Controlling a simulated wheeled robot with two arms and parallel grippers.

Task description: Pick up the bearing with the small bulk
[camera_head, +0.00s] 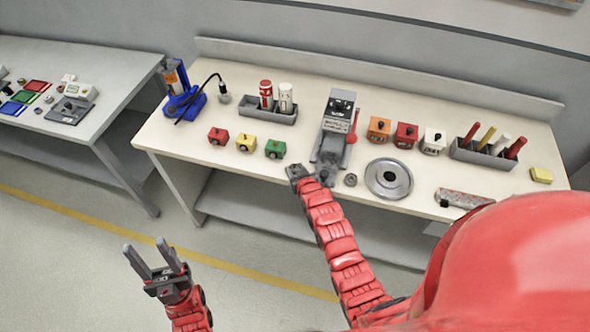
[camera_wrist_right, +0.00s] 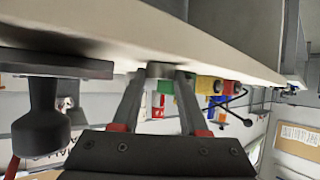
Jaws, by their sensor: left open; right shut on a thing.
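My right gripper (camera_head: 318,175) is at the front edge of the workbench, just below the grey device. In the right wrist view its two fingers (camera_wrist_right: 160,82) are closed on a small grey round part (camera_wrist_right: 160,70), close to the bench top. I cannot tell for sure that this part is a bearing. A small grey ring (camera_head: 350,180), which looks like a bearing, lies on the bench just right of the gripper, apart from it. My left gripper (camera_head: 152,258) is open and empty above the floor, away from the bench.
The grey device (camera_head: 335,125) stands behind my right gripper. Red, yellow and green blocks (camera_head: 246,143) are to its left. Orange, red and white blocks (camera_head: 406,135) and a holder with sticks (camera_head: 484,153) are to its right. A second bench (camera_head: 50,125) stands far left.

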